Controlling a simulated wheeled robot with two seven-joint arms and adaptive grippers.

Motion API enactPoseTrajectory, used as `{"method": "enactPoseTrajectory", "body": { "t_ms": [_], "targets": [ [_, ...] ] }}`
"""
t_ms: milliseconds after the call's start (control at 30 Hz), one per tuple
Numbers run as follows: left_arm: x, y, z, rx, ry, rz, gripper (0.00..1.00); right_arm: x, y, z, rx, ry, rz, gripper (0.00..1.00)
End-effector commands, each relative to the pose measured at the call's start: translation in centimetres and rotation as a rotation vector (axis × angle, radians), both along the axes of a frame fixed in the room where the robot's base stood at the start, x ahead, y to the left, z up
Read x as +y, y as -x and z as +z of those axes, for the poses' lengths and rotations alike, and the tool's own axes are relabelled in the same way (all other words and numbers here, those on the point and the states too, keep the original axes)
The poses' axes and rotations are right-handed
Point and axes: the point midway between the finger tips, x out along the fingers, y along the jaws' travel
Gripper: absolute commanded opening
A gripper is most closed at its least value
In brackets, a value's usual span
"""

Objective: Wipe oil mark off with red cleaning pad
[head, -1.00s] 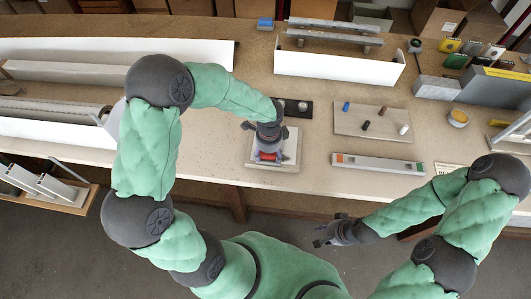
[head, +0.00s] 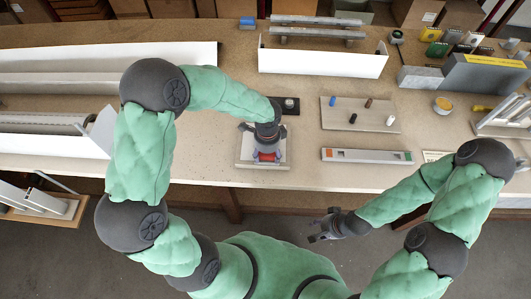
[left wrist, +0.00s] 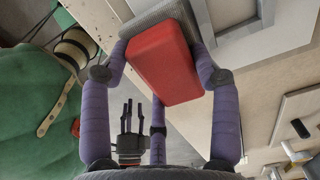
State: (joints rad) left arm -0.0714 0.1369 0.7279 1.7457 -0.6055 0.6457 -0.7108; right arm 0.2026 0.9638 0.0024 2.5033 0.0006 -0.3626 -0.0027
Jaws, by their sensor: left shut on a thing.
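My left gripper (head: 266,155) is shut on the red cleaning pad (head: 266,157), low over a pale square board (head: 247,163) near the table's front edge. In the left wrist view the pad is a red block (left wrist: 162,62) with a grey layer (left wrist: 160,17), held between purple fingers. I cannot tell whether the pad touches the surface under it. No oil mark can be made out; the arm and gripper cover part of the board. My right gripper (head: 322,228) is open and empty in front of the table.
A black plate (head: 291,104) lies behind the board. To the right are a tray with small pegs (head: 340,118) and a long pale bar (head: 367,156). White profiles (head: 40,140) lie at left, another white profile (head: 320,64) at the back.

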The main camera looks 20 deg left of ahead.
Motion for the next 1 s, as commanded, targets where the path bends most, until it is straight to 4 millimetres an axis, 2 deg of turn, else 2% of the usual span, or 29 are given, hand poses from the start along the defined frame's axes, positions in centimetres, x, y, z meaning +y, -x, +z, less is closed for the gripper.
{"method": "enactPoseTrajectory", "body": {
  "t_ms": [233, 600, 1000],
  "targets": [
    [-0.6, -0.2, -0.1, 0.002, 0.000, -0.002, 0.36, 0.0, 0.0, 0.0, 0.000, 0.000, 0.000, 0.40],
    [-2.7, -1.0, 0.2, -0.001, 0.000, -0.001, 0.36, 0.0, 0.0, -0.1, 0.000, 0.000, 0.000, 0.40],
    [-2.5, -1.0, 0.2, -0.002, -0.001, 0.001, 0.36, 0.0, 0.0, 0.0, 0.000, 0.000, 0.000, 0.40]
  ]
}}
